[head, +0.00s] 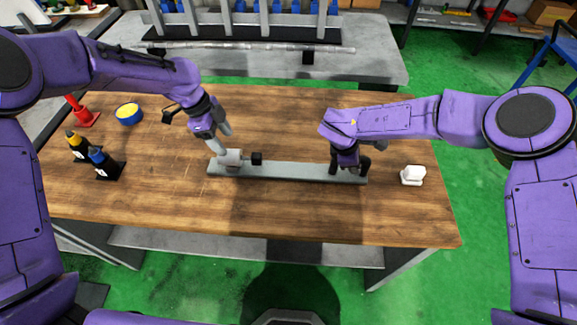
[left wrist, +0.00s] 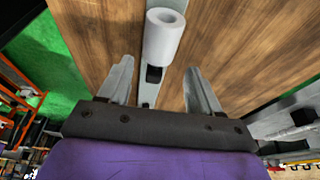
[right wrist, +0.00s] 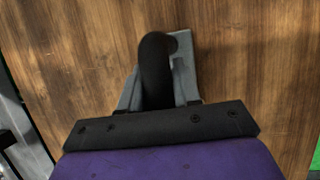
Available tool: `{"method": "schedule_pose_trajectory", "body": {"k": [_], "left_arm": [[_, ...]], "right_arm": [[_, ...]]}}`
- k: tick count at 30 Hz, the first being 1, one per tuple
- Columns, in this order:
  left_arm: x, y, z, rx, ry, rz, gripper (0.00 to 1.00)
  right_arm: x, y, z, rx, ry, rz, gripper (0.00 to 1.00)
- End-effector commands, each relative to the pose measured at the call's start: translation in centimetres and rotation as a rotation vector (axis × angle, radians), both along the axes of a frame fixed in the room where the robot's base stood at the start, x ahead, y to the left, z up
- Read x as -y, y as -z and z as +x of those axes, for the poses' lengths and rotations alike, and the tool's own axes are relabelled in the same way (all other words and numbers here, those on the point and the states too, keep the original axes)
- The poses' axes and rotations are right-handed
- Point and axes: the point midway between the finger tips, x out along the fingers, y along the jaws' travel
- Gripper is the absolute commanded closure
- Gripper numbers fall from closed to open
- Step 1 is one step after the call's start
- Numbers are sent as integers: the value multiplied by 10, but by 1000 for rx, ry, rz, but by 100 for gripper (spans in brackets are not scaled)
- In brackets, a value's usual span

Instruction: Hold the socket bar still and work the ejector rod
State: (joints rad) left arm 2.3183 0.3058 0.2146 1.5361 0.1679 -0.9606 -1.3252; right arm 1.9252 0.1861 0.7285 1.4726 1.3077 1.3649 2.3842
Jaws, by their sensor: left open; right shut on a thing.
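The socket bar (head: 290,171) is a long grey bar lying flat along the table. A white cylinder (head: 231,157) with a black end piece (head: 257,158) sits at its left end; the ejector rod may be part of this, but I cannot tell. In the left wrist view the white cylinder (left wrist: 163,38) and the black piece (left wrist: 153,74) show ahead of and between the fingers. My left gripper (left wrist: 158,68) is open and empty, just above the cylinder. My right gripper (right wrist: 156,85) is shut on a black upright handle (right wrist: 155,62) at the bar's right end.
A white block (head: 412,174) stands right of the bar. Black bottles (head: 106,164), a blue and yellow round container (head: 129,113) and a red cone-like item (head: 82,112) stand at the left. The wooden table (head: 290,215) is clear in front of the bar.

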Motion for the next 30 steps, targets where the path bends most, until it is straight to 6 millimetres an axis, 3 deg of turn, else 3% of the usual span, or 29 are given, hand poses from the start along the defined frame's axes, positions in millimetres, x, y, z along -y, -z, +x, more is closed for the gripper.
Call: {"method": "schedule_pose_trajectory", "body": {"k": [15, 21, 29, 30], "left_arm": [[22, 72, -1, -3, 3, 2, 36], [26, 84, -1, -1, 3, 1, 36], [26, 85, -1, -2, 2, 1, 36], [26, 85, -1, -2, 2, 1, 49]], "right_arm": [[0, -1, 0, 1, 0, 0, 100], [0, -1, 0, 1, 0, 0, 100], [0, -1, 1, 1, 0, -1, 100], [0, -1, 1, 1, 0, -1, 100]]}}
